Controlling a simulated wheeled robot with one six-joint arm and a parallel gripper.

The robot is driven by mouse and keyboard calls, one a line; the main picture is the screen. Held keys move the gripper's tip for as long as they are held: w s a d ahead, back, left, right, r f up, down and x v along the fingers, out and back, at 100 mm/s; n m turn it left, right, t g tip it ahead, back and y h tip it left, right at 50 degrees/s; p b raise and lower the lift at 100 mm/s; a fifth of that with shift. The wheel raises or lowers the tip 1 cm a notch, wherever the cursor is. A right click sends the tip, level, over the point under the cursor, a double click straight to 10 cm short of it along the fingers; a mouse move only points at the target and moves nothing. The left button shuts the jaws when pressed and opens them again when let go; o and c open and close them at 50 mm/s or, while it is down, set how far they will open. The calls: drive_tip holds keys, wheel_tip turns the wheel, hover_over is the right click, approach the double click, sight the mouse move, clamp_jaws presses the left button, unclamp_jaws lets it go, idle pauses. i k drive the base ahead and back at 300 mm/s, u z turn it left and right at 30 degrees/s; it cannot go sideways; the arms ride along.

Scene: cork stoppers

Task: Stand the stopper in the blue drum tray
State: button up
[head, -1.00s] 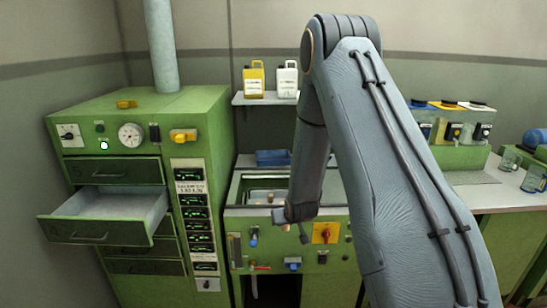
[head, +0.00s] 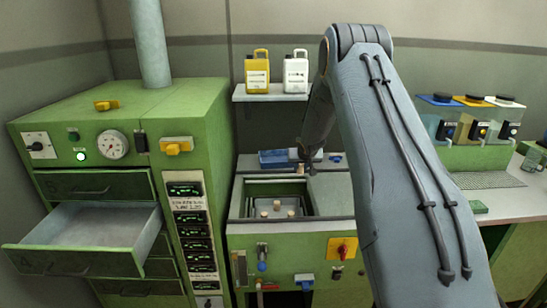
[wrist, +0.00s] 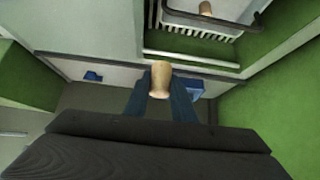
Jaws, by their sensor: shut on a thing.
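My gripper (head: 304,162) is over the back part of the green machine, in front of the blue tray (head: 270,159). In the wrist view the blue fingers of my gripper (wrist: 160,92) are shut on a tan cork stopper (wrist: 160,78), whose wider end points away from the palm. In the head view this stopper (head: 300,168) shows small below the gripper. I cannot tell its exact height or its gap to the tray. Part of the tray is hidden behind the arm.
An open basin (head: 240,206) in the machine top holds several loose stoppers (head: 277,205). A grey drawer (head: 85,226) stands open at the left. A shelf (head: 266,96) with yellow and white jugs is above the tray. Dispensers stand at the right.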

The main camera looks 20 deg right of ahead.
sight(279, 165)
drive_tip(key=i, duration=0.9)
